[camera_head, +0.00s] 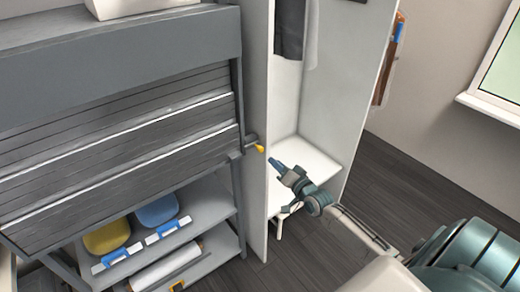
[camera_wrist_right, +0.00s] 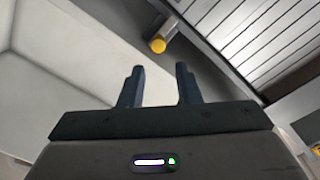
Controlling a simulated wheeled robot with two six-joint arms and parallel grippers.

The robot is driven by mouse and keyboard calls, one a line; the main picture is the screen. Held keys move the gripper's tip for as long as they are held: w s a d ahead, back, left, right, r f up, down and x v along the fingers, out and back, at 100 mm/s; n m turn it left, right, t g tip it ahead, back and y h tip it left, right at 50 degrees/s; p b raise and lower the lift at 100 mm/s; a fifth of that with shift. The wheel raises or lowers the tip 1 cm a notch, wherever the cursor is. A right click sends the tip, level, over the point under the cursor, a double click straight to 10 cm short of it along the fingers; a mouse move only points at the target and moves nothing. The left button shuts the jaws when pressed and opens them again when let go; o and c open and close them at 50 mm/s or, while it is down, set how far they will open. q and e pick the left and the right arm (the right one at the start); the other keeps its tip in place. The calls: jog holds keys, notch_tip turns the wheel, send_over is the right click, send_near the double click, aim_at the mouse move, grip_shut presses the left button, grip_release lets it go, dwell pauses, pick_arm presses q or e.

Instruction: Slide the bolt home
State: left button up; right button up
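The bolt is a grey rod with a yellow knob (camera_head: 260,148), sticking out at the right edge of a grey slatted shutter (camera_head: 120,150). In the right wrist view the yellow knob (camera_wrist_right: 158,45) is just beyond the fingertips, with the grey rod running up to the right. My right gripper (camera_head: 273,162) is close to the knob, slightly below and right of it, not touching as far as I can see. In the right wrist view its two fingers (camera_wrist_right: 160,72) are apart with nothing between them. My left gripper is not in view.
A white open wardrobe (camera_head: 322,100) with a hanging dark garment (camera_head: 290,28) stands right of the shutter. Below the shutter, shelves hold a yellow bin (camera_head: 107,236), a blue bin (camera_head: 158,211) and a white roll (camera_head: 168,266). The dark floor (camera_head: 410,180) on the right is clear.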

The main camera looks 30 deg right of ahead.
aim_at(262, 151)
jog(key=w+b, duration=0.1)
jog(key=w, duration=0.1)
jog(key=w+b, duration=0.2)
jog(key=w, duration=0.1)
jog(key=w+b, duration=0.1)
jog(key=w, duration=0.2)
jog(key=shift+w+a+f, duration=0.15)
jog(key=shift+w+f, duration=0.1)
jog(key=shift+w+r+b, duration=0.15)
jog(key=shift+w+b, duration=0.25)
jog(key=shift+w, duration=0.3)
jog(key=shift+a, duration=0.1)
grip_shut()
